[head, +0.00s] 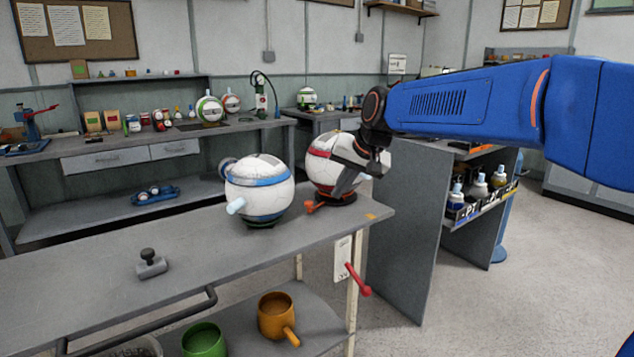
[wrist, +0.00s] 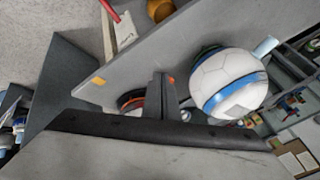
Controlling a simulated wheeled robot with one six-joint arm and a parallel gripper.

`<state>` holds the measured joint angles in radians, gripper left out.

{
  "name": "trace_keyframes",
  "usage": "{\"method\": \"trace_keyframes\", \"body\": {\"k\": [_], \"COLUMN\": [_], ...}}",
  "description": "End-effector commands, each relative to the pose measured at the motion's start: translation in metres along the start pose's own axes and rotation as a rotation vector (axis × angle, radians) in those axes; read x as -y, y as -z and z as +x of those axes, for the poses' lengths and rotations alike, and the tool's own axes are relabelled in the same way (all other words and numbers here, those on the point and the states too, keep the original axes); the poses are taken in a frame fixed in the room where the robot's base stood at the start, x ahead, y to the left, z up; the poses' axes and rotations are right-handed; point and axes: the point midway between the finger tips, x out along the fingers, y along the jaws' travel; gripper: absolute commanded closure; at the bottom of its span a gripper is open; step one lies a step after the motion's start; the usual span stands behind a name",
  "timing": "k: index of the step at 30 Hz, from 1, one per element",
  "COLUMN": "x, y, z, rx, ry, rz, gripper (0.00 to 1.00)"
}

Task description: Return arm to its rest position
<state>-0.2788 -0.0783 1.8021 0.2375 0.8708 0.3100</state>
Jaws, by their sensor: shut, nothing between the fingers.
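My gripper (head: 345,184) is at the right end of the grey workbench (head: 110,277), in front of a white ball-shaped device with red bands (head: 323,148). Its fingers are together and hold nothing. My blue arm reaches in from the right. In the wrist view my gripper (wrist: 160,80) points toward the bench, and the red-banded ball (wrist: 133,98) is partly hidden behind it. A white ball with blue bands (head: 259,190) stands on the bench just left of it; it also shows in the wrist view (wrist: 228,82). I cannot tell whether the fingers touch the red-banded ball.
A small grey block with a knob (head: 150,264) lies on the bench. A red lever (head: 357,281) sticks out at the bench's right end. Orange (head: 277,316) and green (head: 204,341) mugs stand on the lower shelf. A grey panel (head: 402,236) stands right of the bench; open floor lies beyond.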

Motion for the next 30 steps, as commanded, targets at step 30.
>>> {"method": "trace_keyframes", "body": {"k": [30], "x": [-0.253], "y": [-0.308], "z": [-0.093], "rx": [0.034], "ry": [-0.295], "rz": [-0.181], "gripper": [1.0]}}
